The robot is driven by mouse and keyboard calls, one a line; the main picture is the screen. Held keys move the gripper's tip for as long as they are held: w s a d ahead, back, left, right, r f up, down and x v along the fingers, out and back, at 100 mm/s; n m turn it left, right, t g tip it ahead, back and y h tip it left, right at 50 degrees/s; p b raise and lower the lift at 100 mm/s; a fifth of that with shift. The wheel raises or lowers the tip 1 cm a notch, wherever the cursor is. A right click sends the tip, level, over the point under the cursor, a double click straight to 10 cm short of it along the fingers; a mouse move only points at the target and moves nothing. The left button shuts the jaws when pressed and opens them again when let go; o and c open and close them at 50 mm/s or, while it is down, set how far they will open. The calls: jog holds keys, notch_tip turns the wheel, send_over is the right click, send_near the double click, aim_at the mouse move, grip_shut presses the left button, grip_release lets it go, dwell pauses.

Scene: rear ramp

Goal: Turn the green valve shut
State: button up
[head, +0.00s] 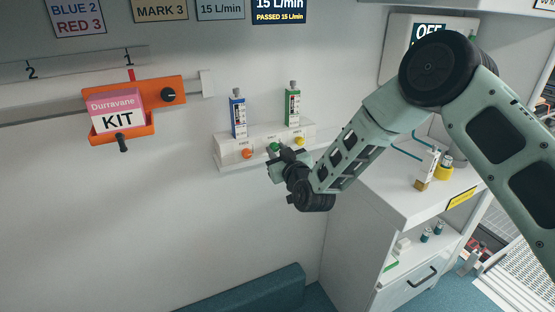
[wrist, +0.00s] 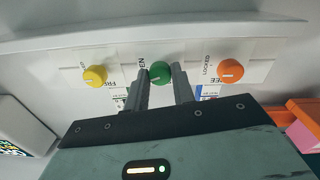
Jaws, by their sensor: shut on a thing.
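The green valve (wrist: 160,70) is a round knob with a white mark, in the middle of a white wall panel (head: 225,158). In the wrist view its mark lies roughly crosswise, pointing left toward a partly hidden label ending in "EN". My gripper (wrist: 163,83) has one finger on each side of the green valve and is shut on it. In the head view the green valve (head: 275,147) shows just above my gripper (head: 277,158), partly covered by it.
An orange knob (wrist: 230,71) and a yellow knob (wrist: 95,75) flank the green valve closely. A blue bottle (head: 238,115) and a green bottle (head: 292,105) stand above the panel. An orange kit holder (head: 148,133) hangs left. A white counter (head: 385,190) is at right.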

jog(key=n+b, duration=0.7)
jog(key=b, duration=0.1)
jog(key=shift+f+n, duration=0.25)
jog(key=shift+n, duration=0.05)
jog(key=n+b, duration=0.3)
jog(key=shift+n+y, duration=0.3)
jog(key=shift+y, duration=0.1)
jog(key=shift+r+n+b, duration=0.2)
jog(key=shift+n+b, duration=0.95)
jog(key=shift+n, duration=0.25)
jog(key=o, duration=1)
jog(key=shift+d, duration=0.1)
